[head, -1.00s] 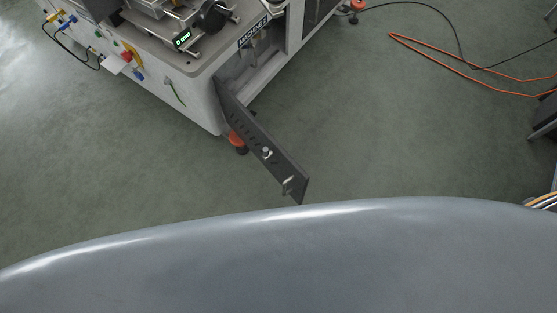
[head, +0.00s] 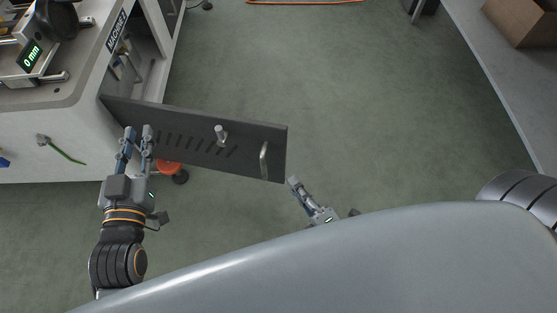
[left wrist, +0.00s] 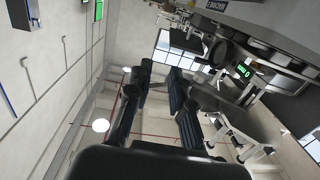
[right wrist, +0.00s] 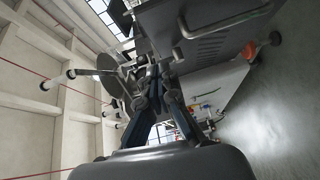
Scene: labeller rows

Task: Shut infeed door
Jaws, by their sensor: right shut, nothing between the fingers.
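The infeed door (head: 245,138) is a dark grey slotted panel that stands open, swung out from the machine's corner in the head view. It carries a knob (head: 221,135) and a bar handle (head: 264,158) near its free edge. The door (right wrist: 208,48) and handle (right wrist: 228,24) also show in the right wrist view. My left gripper (head: 138,130) is open, at the door's hinge end; whether it touches the panel I cannot tell. My right gripper (head: 293,181) is shut and empty, just beyond the door's free edge, near the handle. Part of its arm is hidden behind my grey body.
The white machine (head: 60,125) stands at the left, with its opening (head: 140,65) uncovered. An orange machine foot (head: 168,168) is below the door. A cardboard box (head: 520,20) sits on a grey surface at upper right. The green floor right of the door is clear.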

